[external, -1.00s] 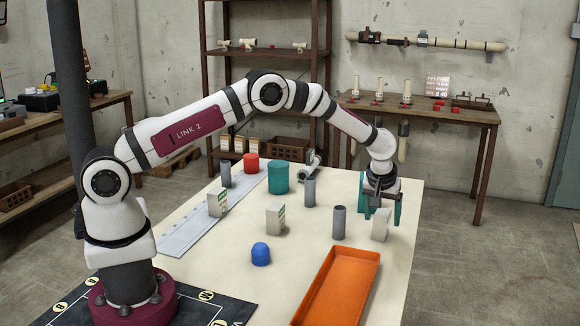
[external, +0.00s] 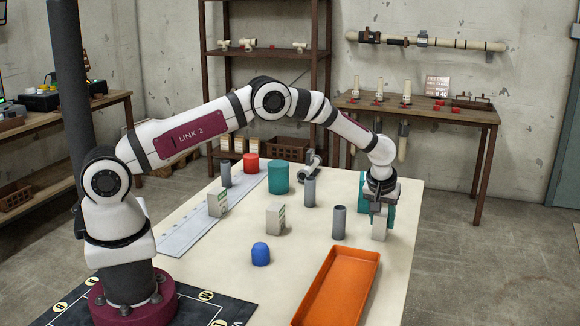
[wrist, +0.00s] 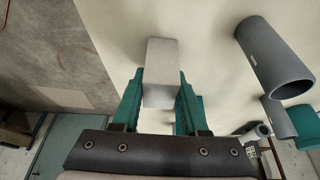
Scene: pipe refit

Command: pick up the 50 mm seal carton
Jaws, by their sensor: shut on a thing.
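Three pale cartons stand on the table. One carton (external: 379,231) is at the right side, under my gripper (external: 380,212). The wrist view shows this carton (wrist: 163,72) between my two green fingers, which are shut on its sides. It looks upright and at table level; I cannot tell whether it is lifted. The other two are a carton (external: 276,219) in the middle and a carton (external: 217,203) at the left. The size labels are too small to read, so I cannot tell which is the 50 mm one.
A grey pipe piece (external: 339,222) stands just left of my gripper, with another grey piece (external: 309,191) farther back. An orange tray (external: 336,290) lies at the front right. A blue cap (external: 261,254) and a teal cylinder (external: 279,177) stand farther left.

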